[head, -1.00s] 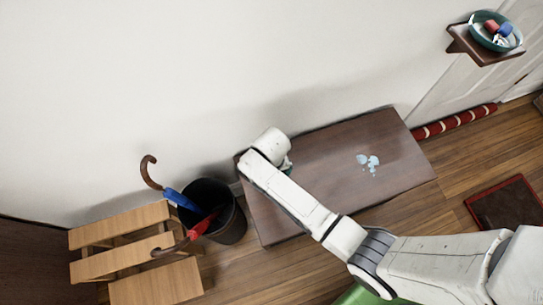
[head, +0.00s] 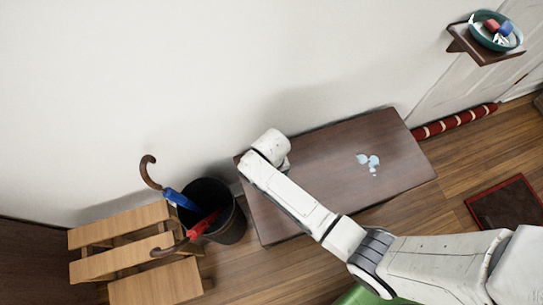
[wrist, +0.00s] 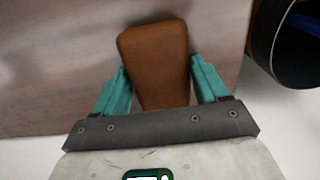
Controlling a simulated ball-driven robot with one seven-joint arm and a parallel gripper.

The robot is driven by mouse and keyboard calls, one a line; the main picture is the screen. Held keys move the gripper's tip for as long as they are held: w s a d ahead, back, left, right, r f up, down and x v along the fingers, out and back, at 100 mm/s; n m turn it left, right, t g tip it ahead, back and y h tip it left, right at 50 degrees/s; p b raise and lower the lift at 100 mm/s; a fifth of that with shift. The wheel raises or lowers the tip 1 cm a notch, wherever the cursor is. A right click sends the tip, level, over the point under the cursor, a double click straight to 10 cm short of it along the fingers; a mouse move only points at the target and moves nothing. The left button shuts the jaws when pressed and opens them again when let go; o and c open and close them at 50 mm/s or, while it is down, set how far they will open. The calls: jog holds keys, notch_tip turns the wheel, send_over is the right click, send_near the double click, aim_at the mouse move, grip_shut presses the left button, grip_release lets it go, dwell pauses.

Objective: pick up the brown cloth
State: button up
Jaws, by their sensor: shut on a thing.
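In the wrist view the brown cloth (wrist: 153,45) is a flat, rounded brown piece between the two teal fingers of my gripper (wrist: 160,66). My gripper is shut on it. Its far end sticks out beyond the fingertips, over the dark wooden bench top. I cannot tell whether it touches the bench. In the head view my wrist is over the left end of the bench (head: 340,160), and it hides the fingers and the cloth.
The wall runs behind. A shelf (head: 487,50) holds a teal bowl at upper right.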

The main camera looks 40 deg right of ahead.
jog(key=shift+r, duration=0.55)
notch_tip(320, 180, up, 3)
jog(key=shift+s+f+p, duration=0.15)
jog(key=shift+p, duration=0.55)
jog(key=s+r, duration=0.1)
jog(key=s+r+p, duration=0.1)
jog(key=s+r, duration=0.1)
jog(key=s+d+r+p, duration=0.1)
jog(key=r, duration=0.1)
jog(key=shift+s+r, duration=0.25)
jog(key=shift+s, duration=0.1)
jog(key=s+d+r+p, duration=0.1)
jog(key=s+d+r, duration=0.1)
jog(key=s, duration=0.6)
jog(key=shift+s+r, duration=0.35)
jog(key=shift+r, duration=0.5)
jog(key=shift+a, duration=0.1)
